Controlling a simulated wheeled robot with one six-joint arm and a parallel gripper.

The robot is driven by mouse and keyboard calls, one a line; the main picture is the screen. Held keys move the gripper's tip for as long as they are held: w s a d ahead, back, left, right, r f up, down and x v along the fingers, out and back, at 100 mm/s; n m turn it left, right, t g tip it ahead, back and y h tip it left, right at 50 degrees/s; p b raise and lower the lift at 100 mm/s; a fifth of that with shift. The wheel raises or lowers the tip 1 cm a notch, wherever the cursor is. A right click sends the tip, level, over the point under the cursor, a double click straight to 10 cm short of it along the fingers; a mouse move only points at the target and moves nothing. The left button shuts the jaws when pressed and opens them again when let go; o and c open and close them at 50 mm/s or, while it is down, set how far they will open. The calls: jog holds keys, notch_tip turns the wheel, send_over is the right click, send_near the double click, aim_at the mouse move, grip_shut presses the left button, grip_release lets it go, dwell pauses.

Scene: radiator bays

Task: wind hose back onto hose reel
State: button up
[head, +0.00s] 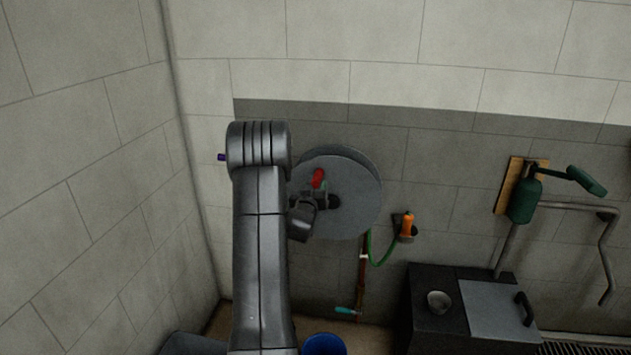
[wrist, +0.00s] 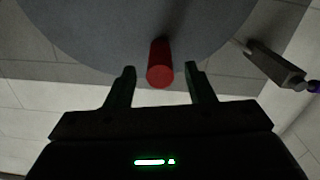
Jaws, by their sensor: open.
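The hose reel (head: 352,180) is a grey disc mounted on the wall, partly hidden behind my arm in the head view. Its face also fills the top of the wrist view (wrist: 90,30). A red crank handle (head: 318,178) sticks out from the reel. In the wrist view the red handle (wrist: 160,65) lies between my gripper's (wrist: 160,82) two open fingers, with a gap on each side. A green hose (head: 381,257) hangs in a short loop from below the reel to an orange nozzle (head: 408,224) in a wall holder. Any hose wound on the reel is hidden.
A pipe with a teal valve handle (head: 345,310) runs below the reel. A blue bucket (head: 323,344) stands on the floor. A dark cabinet (head: 435,325) with a bowl (head: 438,301) stands right, below a green dispenser (head: 523,201). A side wall closes the left.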

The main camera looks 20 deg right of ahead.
jog(key=shift+x, duration=1.35)
grip_shut()
